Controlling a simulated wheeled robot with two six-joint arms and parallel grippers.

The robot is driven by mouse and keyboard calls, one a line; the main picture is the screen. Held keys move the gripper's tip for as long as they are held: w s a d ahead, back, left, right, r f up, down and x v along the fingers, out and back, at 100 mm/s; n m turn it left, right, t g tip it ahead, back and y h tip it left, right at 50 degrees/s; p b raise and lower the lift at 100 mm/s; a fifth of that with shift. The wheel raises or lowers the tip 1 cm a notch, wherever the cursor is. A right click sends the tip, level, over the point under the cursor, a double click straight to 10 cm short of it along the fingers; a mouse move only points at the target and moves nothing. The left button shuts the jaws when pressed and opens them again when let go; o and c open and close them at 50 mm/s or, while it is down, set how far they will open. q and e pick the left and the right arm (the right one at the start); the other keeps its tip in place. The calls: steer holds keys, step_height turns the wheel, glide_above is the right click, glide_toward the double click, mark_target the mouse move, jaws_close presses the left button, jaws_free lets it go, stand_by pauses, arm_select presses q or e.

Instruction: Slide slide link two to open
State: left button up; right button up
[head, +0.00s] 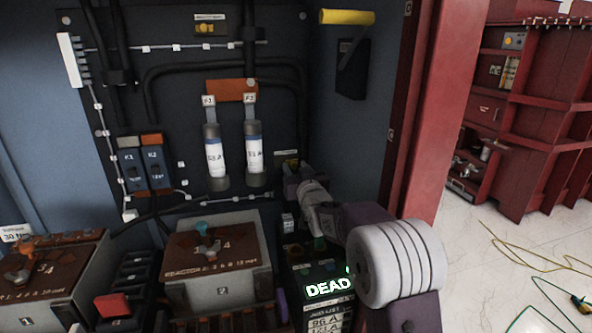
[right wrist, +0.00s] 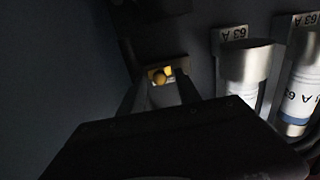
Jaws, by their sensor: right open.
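A small dark fitting with a label plate and a yellow part (head: 287,157) is on the back panel, right of the fuses; I take it for slide link two, but its number is not readable. In the right wrist view its yellow round knob (right wrist: 160,76) shows between my fingertips. My right gripper (head: 290,174) is open, with its fingers pointing at this fitting. Its fingers also show in the right wrist view (right wrist: 158,92), on either side of the knob. Whether they touch it, I cannot tell. My left gripper is out of view.
A similar fitting with a yellow part (head: 207,28) is high on the panel. Two white fuses (head: 214,155) hang left of my gripper. Box 2 with a teal knob (head: 225,292) and a screen reading DEAD (head: 329,286) are below. A yellow handle (head: 347,17) projects above.

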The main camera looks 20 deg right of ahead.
steer(key=shift+c, duration=0.3)
jaws_close()
stand_by(1.1)
